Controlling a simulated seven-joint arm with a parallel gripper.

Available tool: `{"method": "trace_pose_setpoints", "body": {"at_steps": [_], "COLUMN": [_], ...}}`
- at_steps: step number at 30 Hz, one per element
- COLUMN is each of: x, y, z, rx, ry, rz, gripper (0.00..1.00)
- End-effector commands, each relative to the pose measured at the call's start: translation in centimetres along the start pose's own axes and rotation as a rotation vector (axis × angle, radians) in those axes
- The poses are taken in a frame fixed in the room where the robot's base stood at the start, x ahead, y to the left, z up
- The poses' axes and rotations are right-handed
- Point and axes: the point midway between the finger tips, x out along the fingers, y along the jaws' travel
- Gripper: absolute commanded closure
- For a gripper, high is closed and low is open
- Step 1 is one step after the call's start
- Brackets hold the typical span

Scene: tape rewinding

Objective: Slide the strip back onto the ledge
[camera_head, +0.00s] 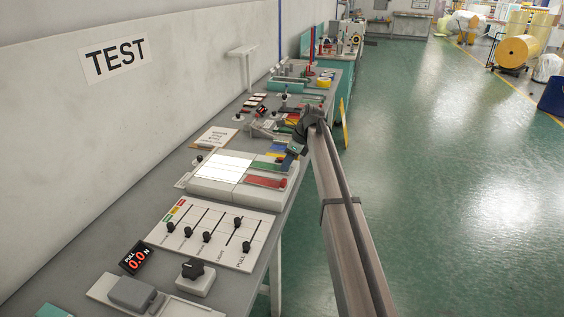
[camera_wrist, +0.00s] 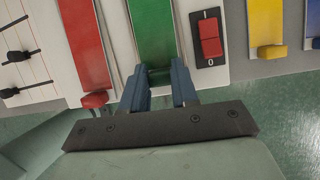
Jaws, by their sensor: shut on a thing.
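Colored strips lie side by side on a pale panel (camera_wrist: 119,40). In the wrist view the green strip (camera_wrist: 152,32) runs down between my gripper's (camera_wrist: 160,77) two blue fingers. The fingers are shut on its near end at the panel's front edge; that end is partly hidden between them. The red strip (camera_wrist: 83,45) is left of it, with a rounded red tab (camera_wrist: 95,100) at the edge. In the head view the red strip (camera_head: 265,182) lies nearer, and the green strip (camera_head: 268,165) reaches toward my gripper (camera_head: 291,152).
A red rocker switch (camera_wrist: 210,38) sits right of the green strip, then a yellow strip (camera_wrist: 265,22) with its tab (camera_wrist: 271,52). A slider board (camera_head: 210,232) and black knob (camera_head: 193,268) lie nearer on the bench. Open green floor (camera_head: 430,180) is to the right.

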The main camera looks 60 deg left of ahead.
Motion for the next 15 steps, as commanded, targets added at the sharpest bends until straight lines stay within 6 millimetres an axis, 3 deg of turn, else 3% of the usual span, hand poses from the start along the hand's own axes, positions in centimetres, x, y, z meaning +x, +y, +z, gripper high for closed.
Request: {"method": "trace_pose_setpoints", "body": {"at_steps": [15], "x": [-0.26], "y": [-0.05], "z": [-0.59], "rx": [0.0], "ry": [0.0], "rz": [-0.001], "gripper": [1.0]}}
